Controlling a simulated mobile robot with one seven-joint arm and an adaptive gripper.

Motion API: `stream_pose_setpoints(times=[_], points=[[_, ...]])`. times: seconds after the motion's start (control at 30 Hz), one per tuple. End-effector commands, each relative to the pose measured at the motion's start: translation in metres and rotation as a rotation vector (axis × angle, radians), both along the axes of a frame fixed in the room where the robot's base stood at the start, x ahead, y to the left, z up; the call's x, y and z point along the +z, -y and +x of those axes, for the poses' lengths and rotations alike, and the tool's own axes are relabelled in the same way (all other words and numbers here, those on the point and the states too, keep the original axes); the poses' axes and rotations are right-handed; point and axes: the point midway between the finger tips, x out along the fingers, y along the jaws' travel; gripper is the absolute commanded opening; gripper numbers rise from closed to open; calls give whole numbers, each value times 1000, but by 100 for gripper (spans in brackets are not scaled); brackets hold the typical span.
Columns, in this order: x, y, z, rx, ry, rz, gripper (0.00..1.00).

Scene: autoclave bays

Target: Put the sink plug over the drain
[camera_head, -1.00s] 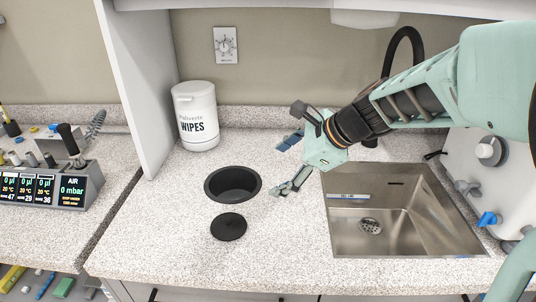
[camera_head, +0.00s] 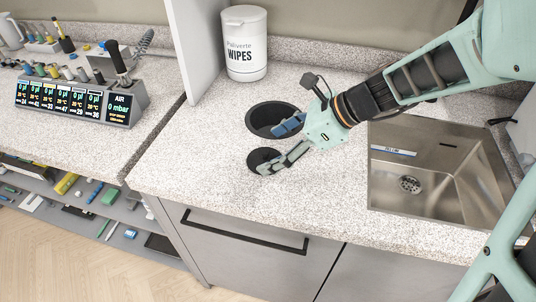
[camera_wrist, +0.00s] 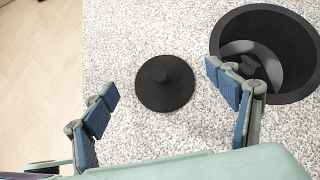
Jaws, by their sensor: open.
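The sink plug is a flat black disc with a small central knob; it lies on the speckled counter in the wrist view (camera_wrist: 165,84). In the head view the plug (camera_head: 262,158) is partly covered by a finger. My gripper (camera_head: 282,145) is open and empty above the counter beside the plug. In the wrist view its blue-padded fingers (camera_wrist: 168,100) stand apart, with the plug beyond and between them. The metal sink (camera_head: 425,195) is at the right, with its round drain (camera_head: 409,184) in the floor, uncovered.
A black round bin opening (camera_head: 270,119) is set in the counter behind the plug; it also shows in the wrist view (camera_wrist: 227,45). A white wipes tub (camera_head: 244,45) stands at the back. A control unit (camera_head: 85,95) is at the left. The counter front is clear.

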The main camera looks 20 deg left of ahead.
Motion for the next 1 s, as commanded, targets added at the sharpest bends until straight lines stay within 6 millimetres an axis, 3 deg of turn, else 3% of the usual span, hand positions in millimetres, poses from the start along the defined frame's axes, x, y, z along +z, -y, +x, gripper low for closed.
stream_pose_setpoints(times=[0.17, 0.47, 0.9, 0.97, 1.0], points=[[-18, -17, -3, 1, -2, -1, 80], [-19, -21, -3, 1, 1, -1, 80], [-19, -20, -2, 0, 1, 0, 31], [-19, -20, -2, 0, 2, -1, 28], [-19, -20, -3, 0, 2, -1, 20]])
